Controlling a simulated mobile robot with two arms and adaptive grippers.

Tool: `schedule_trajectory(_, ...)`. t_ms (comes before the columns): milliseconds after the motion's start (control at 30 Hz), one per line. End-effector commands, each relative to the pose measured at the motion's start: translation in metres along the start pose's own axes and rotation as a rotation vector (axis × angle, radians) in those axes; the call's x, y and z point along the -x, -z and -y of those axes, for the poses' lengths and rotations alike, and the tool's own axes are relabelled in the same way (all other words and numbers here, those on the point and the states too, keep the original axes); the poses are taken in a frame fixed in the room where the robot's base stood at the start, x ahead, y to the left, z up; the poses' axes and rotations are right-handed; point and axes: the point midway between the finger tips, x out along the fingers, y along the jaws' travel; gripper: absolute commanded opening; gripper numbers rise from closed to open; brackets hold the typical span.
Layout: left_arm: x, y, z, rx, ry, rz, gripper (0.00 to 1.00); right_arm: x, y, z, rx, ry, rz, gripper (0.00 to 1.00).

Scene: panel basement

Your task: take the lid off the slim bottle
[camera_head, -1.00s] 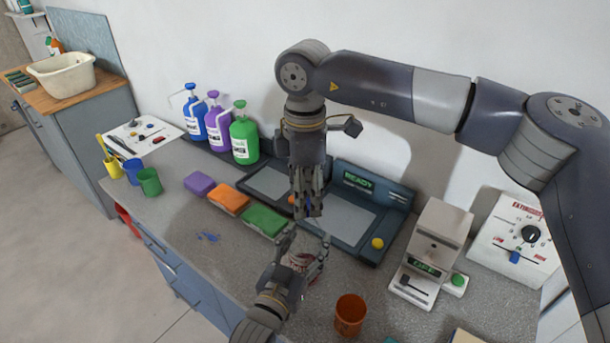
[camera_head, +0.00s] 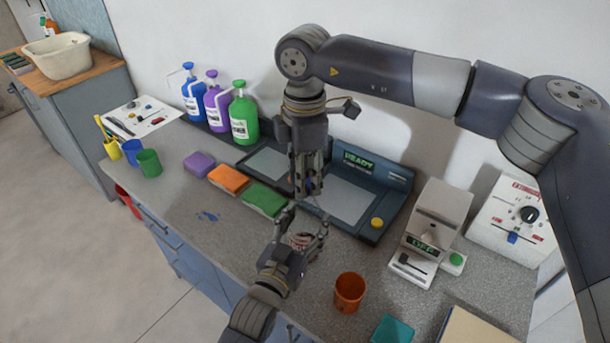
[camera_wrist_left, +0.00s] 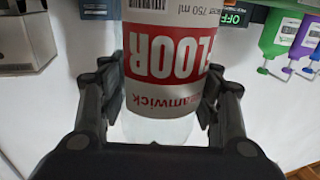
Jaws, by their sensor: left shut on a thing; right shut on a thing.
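The slim bottle (camera_wrist_left: 165,60) has a red and white label reading FLOOR and a clear, pale body. In the left wrist view it appears upside down and fills the middle, between the fingers of my left gripper (camera_wrist_left: 155,88). In the head view my left gripper (camera_head: 308,226) is shut on the bottle, and a bit of its striped label shows between the fingers. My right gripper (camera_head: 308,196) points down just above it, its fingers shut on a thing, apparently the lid. The fingers hide most of it, so I cannot tell whether it still touches the bottle.
A dark station (camera_head: 395,190) marked READY stands behind the grippers. Green (camera_head: 263,199), orange (camera_head: 228,179) and purple (camera_head: 199,164) sponges lie left. The counter's front left is mostly clear.

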Motion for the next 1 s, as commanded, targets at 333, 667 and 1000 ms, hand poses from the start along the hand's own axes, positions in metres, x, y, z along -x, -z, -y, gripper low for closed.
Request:
schedule_trajectory(333, 0.0, 0.0009, -0.0006, -0.001, -0.001, -0.002, 0.0, 0.0006, 0.0, -0.0008, 0.589, -0.001, 0.0, 0.0)
schedule_trajectory(667, 0.0, 0.0009, -0.0007, -0.001, -0.001, -0.002, 0.0, 0.0009, 0.0001, -0.0014, 1.164, -0.002, 0.001, 0.0)
schedule_trajectory(1000, 0.0001, 0.0009, -0.0008, -0.001, -0.001, -0.003, 0.0, 0.0014, 0.0001, -0.0015, 1.757, -0.001, 0.003, 0.0)
